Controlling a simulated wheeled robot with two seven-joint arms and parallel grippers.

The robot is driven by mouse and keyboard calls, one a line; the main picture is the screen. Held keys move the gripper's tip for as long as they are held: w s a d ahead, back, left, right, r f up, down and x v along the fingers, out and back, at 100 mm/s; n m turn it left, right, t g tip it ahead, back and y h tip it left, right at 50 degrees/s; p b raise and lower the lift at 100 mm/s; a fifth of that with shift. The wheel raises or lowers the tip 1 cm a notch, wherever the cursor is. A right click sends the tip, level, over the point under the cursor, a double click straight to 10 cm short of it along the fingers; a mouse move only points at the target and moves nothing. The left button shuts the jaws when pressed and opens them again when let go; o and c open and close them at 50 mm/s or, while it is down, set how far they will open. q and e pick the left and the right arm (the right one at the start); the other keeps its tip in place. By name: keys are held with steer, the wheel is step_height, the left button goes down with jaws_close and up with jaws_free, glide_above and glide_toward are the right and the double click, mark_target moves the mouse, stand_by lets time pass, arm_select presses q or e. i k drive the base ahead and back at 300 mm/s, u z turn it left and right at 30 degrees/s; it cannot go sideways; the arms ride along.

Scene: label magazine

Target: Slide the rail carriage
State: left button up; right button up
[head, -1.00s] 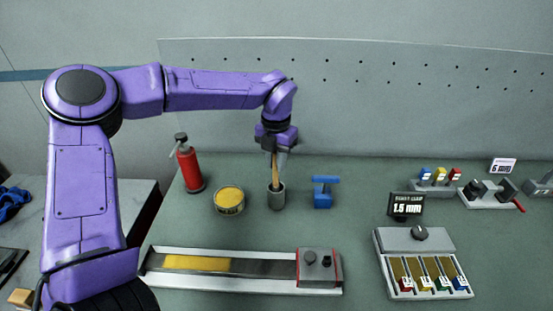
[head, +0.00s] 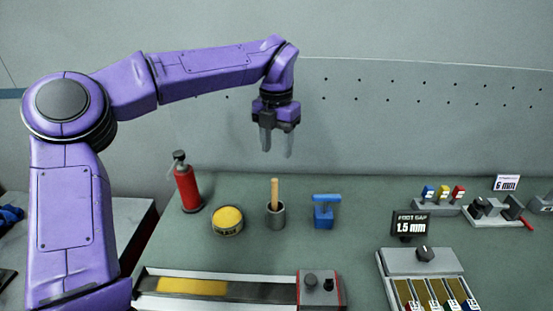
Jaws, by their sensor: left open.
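The rail carriage (head: 312,287) is a grey block with red sides and two dark knobs on top. It sits at the right end of the rail (head: 245,290), a long pale-edged track with a dark bed and a yellow stretch (head: 192,287) towards its left. The near edge of the rail is cut off by the frame. My left gripper (head: 276,143) is open and empty, fingers pointing down, well above the bench and behind the rail. My right gripper is not in view.
A "1.5 mm" sign (head: 411,224) and a grey box with coloured slots (head: 422,262) are at the right. The bench between rail and cup is clear.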

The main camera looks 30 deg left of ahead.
mark_target(312, 296)
steer(key=k, duration=1.95)
